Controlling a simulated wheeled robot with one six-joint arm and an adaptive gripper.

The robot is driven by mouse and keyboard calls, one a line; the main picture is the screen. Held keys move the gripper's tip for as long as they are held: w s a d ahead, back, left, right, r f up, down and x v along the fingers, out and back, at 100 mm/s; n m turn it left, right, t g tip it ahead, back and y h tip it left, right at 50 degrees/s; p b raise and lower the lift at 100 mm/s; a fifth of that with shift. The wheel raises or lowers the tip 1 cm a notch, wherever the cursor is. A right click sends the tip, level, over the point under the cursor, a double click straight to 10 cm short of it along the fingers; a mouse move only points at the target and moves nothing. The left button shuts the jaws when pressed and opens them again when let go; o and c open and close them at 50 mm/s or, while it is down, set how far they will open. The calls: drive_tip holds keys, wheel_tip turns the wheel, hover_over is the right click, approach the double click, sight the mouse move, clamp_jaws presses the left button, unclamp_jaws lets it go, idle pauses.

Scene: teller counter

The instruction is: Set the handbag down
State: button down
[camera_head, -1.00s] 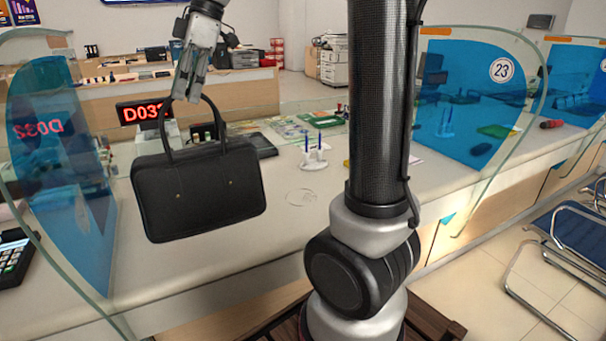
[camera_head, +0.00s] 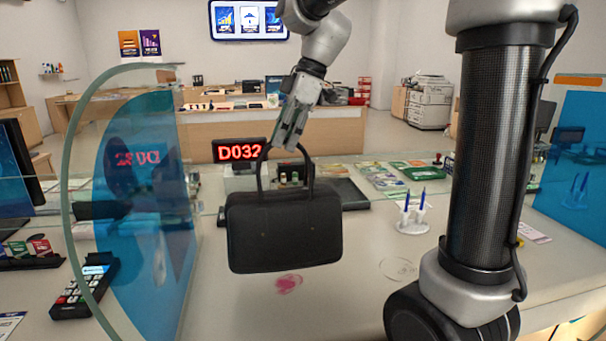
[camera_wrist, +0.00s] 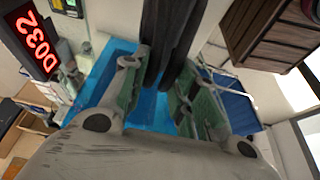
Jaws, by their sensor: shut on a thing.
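The black handbag (camera_head: 284,232) hangs upright by its looped handles in the head view, over the pale counter (camera_head: 215,300). My gripper (camera_head: 285,143) is above the bag and shut on its handles. In the wrist view, the dark handle straps (camera_wrist: 172,45) pass between the fingers of my gripper (camera_wrist: 160,95). The bag's body is not clear in the wrist view. I cannot tell exactly how far its underside is from the counter.
A blue-and-clear divider (camera_head: 150,200) stands left of the bag. A red D032 display (camera_head: 239,151) and a dark tray (camera_head: 340,194) are behind it. A pen holder (camera_head: 412,220) stands to the right. A pink mark (camera_head: 288,284) lies on the counter in front.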

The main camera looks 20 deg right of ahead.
hover_over(287, 191)
drive_tip(key=shift+f, duration=3.5)
drive_tip(key=c, duration=1.1)
unclamp_jaws()
drive_tip(key=shift+s, duration=0.1)
drive_tip(key=v, duration=1.2)
drive_tip(key=s+d+f+m+t+h, duration=0.1)
drive_tip(key=s+d+f+m, duration=0.2)
drive_tip(key=s, duration=0.4)
drive_tip(key=s+d+f+m+t+h, duration=0.1)
drive_tip(key=s+d+f+m+h, duration=0.1)
drive_tip(key=s+m, duration=0.5)
drive_tip(key=s+d+f+m+t+h, duration=0.1)
drive_tip(key=s+d+f+m, duration=0.3)
drive_tip(key=s+f+m, duration=0.1)
drive_tip(key=shift+s+d+f+m+t+h, duration=0.2)
drive_tip(key=shift+s+f, duration=0.2)
drive_tip(key=shift+s, duration=0.2)
drive_tip(key=shift+s+d+f+m+t+h, duration=0.1)
drive_tip(key=shift+s+f+m, duration=0.1)
drive_tip(key=shift+s+f, duration=0.3)
drive_tip(key=shift+s+r, duration=0.1)
